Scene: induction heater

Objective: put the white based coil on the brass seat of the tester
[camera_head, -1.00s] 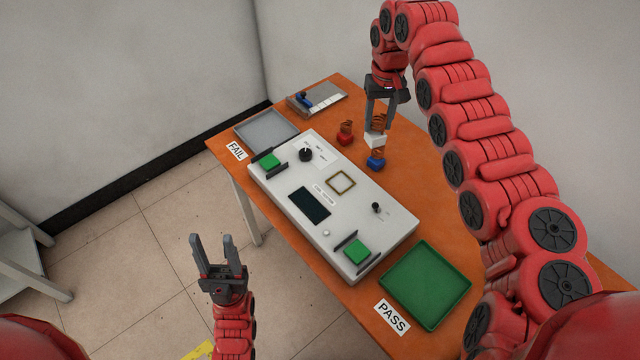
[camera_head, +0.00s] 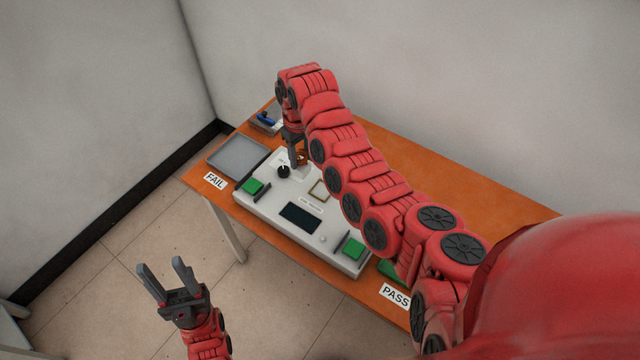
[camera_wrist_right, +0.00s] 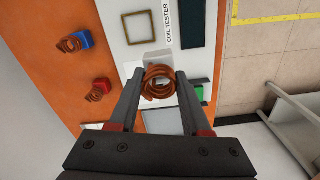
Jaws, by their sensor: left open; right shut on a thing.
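My right gripper (camera_head: 297,157) is over the far part of the white tester (camera_head: 262,205). In the right wrist view it is shut on the white based coil, with the copper winding (camera_wrist_right: 158,84) between the fingers and the white base (camera_wrist_right: 157,62) beyond. The brass seat (camera_head: 319,190) is a square frame on the tester; it looks empty in the right wrist view (camera_wrist_right: 138,27). The coil is to the side of the seat, apart from it; its height above the tester is hard to tell. My left gripper (camera_head: 161,267) is open and empty, away from the table.
The right wrist view shows a blue based coil (camera_wrist_right: 74,42) and a red based coil (camera_wrist_right: 97,88) on the orange table. A grey FAIL tray (camera_head: 238,153) is at the left. My right arm covers much of the table and most of the green PASS tray (camera_head: 387,268).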

